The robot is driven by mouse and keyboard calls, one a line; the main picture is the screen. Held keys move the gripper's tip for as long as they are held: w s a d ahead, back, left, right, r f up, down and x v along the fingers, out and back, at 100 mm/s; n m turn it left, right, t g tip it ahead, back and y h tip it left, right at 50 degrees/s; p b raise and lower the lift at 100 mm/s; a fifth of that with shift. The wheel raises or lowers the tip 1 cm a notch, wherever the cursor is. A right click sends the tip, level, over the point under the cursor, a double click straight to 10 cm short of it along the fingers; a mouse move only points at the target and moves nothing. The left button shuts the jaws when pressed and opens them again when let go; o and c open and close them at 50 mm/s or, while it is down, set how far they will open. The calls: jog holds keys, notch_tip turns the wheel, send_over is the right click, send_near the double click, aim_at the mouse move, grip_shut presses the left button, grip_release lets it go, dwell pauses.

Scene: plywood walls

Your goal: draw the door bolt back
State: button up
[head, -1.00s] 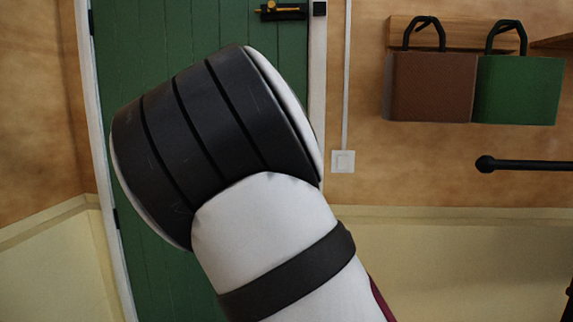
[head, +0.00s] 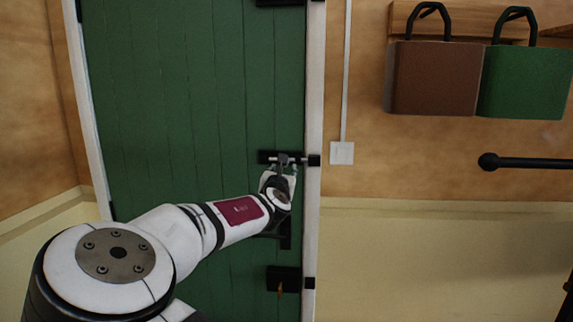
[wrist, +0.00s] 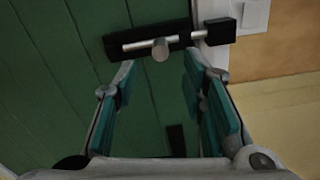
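The green door (head: 170,90) carries a black bolt plate (head: 266,157) with a silver rod at mid-height. In the wrist view the rod (wrist: 188,38) lies across its plate (wrist: 149,27), with a round knob (wrist: 160,50) pointing towards me. The rod's right end reaches the black keeper (wrist: 221,31) on the white frame; whether it is inside I cannot tell. My gripper (wrist: 160,66) is open, its teal-padded fingers left and right of the knob's line. The knob shows between the fingertips; contact is not visible. In the head view my gripper (head: 281,172) partly covers the bolt.
A black handle part (head: 286,236) sits below my wrist. A switch (head: 342,153), bags (head: 434,78) and a black rail (head: 530,164) are on the right wall.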

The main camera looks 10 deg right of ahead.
jog(key=x, duration=0.9)
jog(key=shift+f, duration=0.1)
grip_shut()
